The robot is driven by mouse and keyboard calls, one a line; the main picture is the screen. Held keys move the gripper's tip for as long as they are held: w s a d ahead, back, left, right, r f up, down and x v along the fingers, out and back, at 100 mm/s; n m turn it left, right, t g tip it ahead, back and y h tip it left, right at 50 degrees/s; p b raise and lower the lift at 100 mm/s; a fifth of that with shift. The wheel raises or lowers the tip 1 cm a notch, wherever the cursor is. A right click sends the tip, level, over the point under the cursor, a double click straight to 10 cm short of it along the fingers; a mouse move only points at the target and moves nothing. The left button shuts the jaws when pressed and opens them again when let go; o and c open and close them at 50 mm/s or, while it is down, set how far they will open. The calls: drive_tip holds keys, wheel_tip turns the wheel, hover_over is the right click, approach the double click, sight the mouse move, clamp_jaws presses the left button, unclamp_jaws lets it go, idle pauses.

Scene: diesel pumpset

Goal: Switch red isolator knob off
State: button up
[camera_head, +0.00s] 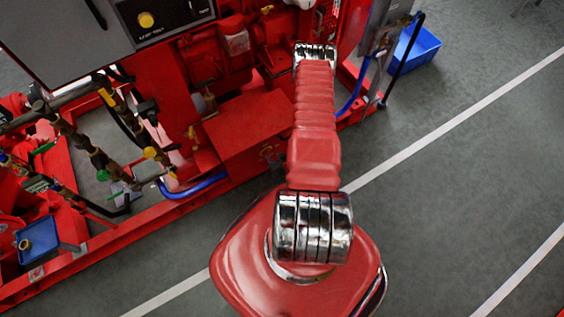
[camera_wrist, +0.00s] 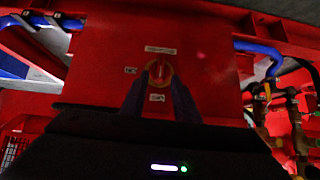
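The red isolator knob (camera_wrist: 160,71) sits on a yellow round base on a red panel (camera_wrist: 105,65) in the wrist view. Its narrow grip looks upright. Small white labels lie above, left of and below it. My gripper (camera_wrist: 160,80) points at the panel, with one dark finger on each side of the knob. The fingers are apart, with a gap between their tips. Whether they touch the yellow base I cannot tell. In the head view my own arm hides the gripper and the knob.
The red pumpset frame (camera_head: 110,232) fills the left, with pipes and valves. Blue hoses (camera_wrist: 262,48) run beside the panel. A blue bin (camera_head: 418,50) stands on the floor at the upper right. The grey floor (camera_head: 455,150) at right is clear.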

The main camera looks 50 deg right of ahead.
drive_tip(key=v, duration=0.8)
drive_tip(key=shift+f, duration=0.1)
idle(0.3)
